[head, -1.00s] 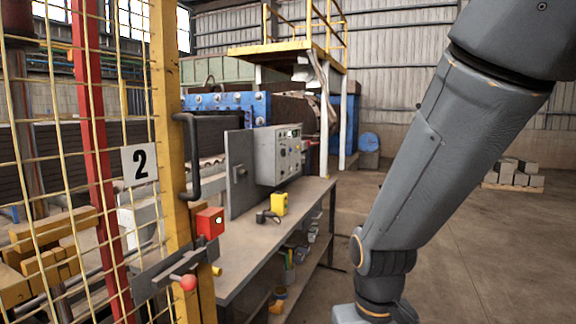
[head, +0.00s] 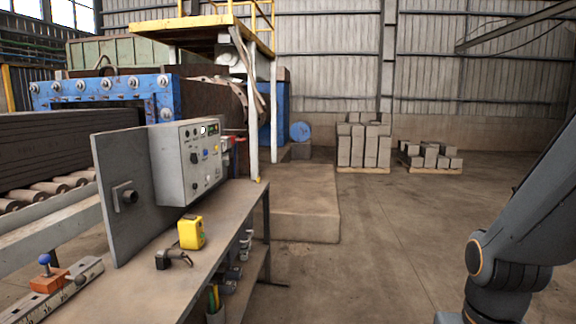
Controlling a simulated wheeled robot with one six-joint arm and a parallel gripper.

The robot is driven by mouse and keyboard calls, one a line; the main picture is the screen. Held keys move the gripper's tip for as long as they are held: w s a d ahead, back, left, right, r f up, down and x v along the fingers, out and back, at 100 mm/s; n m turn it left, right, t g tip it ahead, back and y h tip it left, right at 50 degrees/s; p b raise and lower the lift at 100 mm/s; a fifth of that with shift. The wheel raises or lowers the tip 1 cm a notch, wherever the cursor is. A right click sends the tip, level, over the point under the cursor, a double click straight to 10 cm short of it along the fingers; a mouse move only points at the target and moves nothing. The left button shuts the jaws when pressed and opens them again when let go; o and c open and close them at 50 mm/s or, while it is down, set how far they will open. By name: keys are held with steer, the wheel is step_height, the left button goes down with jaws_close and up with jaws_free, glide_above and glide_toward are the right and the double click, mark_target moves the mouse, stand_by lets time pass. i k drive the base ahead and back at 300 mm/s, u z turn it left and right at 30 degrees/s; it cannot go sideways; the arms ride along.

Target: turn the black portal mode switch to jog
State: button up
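A grey control box (head: 188,163) stands on the workbench (head: 170,285), fixed to an upright grey plate (head: 150,215). Its front faces right and carries several small knobs, buttons and a green display. A black knob (head: 194,158) sits on the left part of this front, and another dark knob shows below it. The labels are too small to read, so I cannot tell which is the portal mode switch or where it points. My arm shows at the right edge, well apart from the box. My gripper is out of view.
A yellow device (head: 191,232) and a black handheld tool (head: 173,259) lie on the bench before the box. An orange block with a blue knob (head: 47,275) is at lower left. Block pallets (head: 363,147) stand far back. The floor right of the bench is clear.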

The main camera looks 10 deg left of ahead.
mark_target(193, 157)
steer(key=z, duration=0.4)
steer(key=i, duration=1.8)
steer(key=u, duration=0.45)
steer(key=i, duration=1.15)
steer(key=u, duration=1.5)
steer(key=i, duration=0.7)
steer(key=u, duration=0.55)
